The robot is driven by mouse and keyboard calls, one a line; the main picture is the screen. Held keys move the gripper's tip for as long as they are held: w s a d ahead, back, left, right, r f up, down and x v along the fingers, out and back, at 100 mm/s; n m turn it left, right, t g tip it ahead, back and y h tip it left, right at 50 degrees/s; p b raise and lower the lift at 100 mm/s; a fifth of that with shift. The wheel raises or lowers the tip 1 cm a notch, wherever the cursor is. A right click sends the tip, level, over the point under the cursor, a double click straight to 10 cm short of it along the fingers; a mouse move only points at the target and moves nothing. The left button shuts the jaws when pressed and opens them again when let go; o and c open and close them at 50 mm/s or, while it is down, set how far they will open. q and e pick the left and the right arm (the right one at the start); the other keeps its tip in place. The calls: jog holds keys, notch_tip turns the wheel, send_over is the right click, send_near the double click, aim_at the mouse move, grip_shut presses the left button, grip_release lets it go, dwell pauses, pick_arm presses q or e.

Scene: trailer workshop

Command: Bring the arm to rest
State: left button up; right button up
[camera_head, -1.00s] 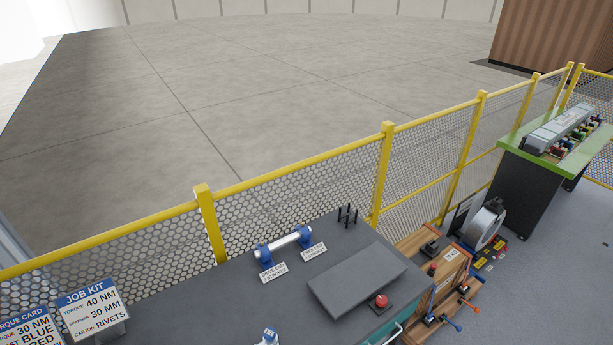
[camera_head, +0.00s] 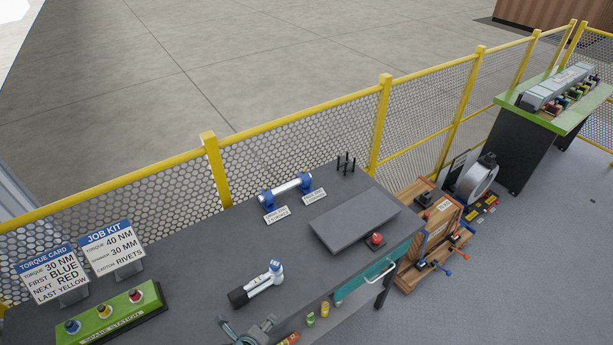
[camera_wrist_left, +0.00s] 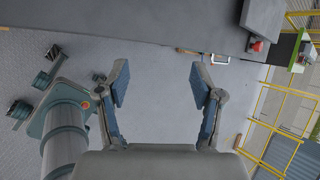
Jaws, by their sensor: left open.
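My left gripper (camera_wrist_left: 160,85) shows in the left wrist view. Its two fingers stand wide apart with nothing between them. Beyond the gap I see grey floor, with the front edge of the dark workbench (camera_wrist_left: 140,25) across the top of that view. In the head view the workbench (camera_head: 205,260) fills the lower middle. A grey-green jawed thing (camera_head: 247,332) is cut off by the bottom edge there, and I cannot tell whether it is part of me. No right gripper is identifiable.
On the bench lie a torque wrench (camera_head: 262,285), a green station (camera_head: 105,315) with coloured knobs, a blue-ended shaft (camera_head: 286,188), a raised plate (camera_head: 352,218) and a red button (camera_head: 376,239). A wooden crate (camera_head: 428,240) stands at right. A yellow fence (camera_head: 300,125) runs behind.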

pick_arm(q)
jog(key=s+a+f+n+g, duration=0.1)
jog(key=s+a+f+n, duration=0.25)
jog(key=n, duration=0.45)
jog(key=s+a+f+n+g+y, duration=0.1)
jog(key=s+a+f+n+g, duration=0.2)
jog(key=n, duration=0.5)
jog(key=s+a+f+n, duration=0.25)
jog(key=s+n, duration=0.25)
jog(key=n, duration=0.3)
notch_tip(320, 180, down, 31)
jog(key=s+a+g+b, duration=0.1)
jog(key=s+g+b, duration=0.1)
jog(key=b, duration=0.2)
jog(key=s+a+f+b, duration=0.3)
jog(key=s+f, duration=1.4)
jog(key=f, duration=0.2)
jog(key=shift+s+g+y+b, duration=0.35)
jog(key=shift+s+g+y, duration=0.05)
pick_arm(e)
notch_tip(320, 180, down, 8)
jog(key=s, duration=0.1)
jog(key=shift+a+r, duration=0.2)
jog(key=shift+a, duration=0.25)
